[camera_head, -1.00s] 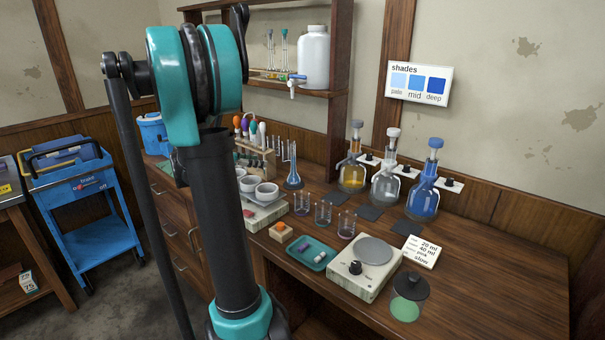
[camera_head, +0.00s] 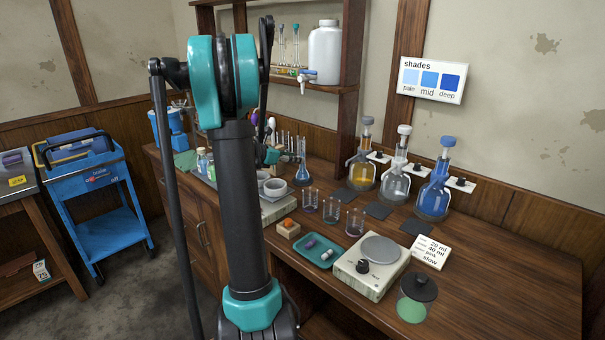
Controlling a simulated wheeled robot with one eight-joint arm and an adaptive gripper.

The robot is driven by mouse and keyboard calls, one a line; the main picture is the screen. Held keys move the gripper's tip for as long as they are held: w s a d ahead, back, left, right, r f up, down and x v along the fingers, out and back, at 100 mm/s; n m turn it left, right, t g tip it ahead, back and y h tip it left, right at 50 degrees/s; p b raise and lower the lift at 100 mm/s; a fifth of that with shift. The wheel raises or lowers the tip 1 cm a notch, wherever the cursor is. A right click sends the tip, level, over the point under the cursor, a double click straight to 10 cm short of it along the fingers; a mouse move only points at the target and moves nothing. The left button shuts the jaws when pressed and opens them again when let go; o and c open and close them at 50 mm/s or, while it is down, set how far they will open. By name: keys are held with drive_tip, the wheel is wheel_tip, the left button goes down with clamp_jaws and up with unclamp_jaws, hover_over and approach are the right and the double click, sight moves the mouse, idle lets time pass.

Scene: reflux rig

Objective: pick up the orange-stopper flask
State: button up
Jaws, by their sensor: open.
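I cannot make out a flask with an orange stopper; my arm covers part of the bench. My gripper (camera_head: 279,156) shows only in part, small, as a teal and dark piece just right of my upright arm link, over the back of the bench. It is open, and I see nothing held in it. A narrow-necked flask with blue liquid (camera_head: 302,174) stands close to its right in the picture; I cannot tell whether they touch. A bottle with orange-yellow liquid (camera_head: 362,176) has a grey stopper, not an orange one.
A clear bottle (camera_head: 394,185) and a blue bottle (camera_head: 434,196) stand along the wall. Small beakers (camera_head: 331,213), a teal tray (camera_head: 316,250), a hotplate (camera_head: 371,265) and a green-bottomed jar (camera_head: 416,300) occupy the front. The right bench end is clear. A shelf (camera_head: 330,90) overhangs the back.

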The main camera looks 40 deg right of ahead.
sight(302, 166)
drive_tip(key=x, duration=0.5)
drive_tip(key=shift+s, duration=0.2)
drive_tip(key=shift+c, duration=0.6)
clamp_jaws()
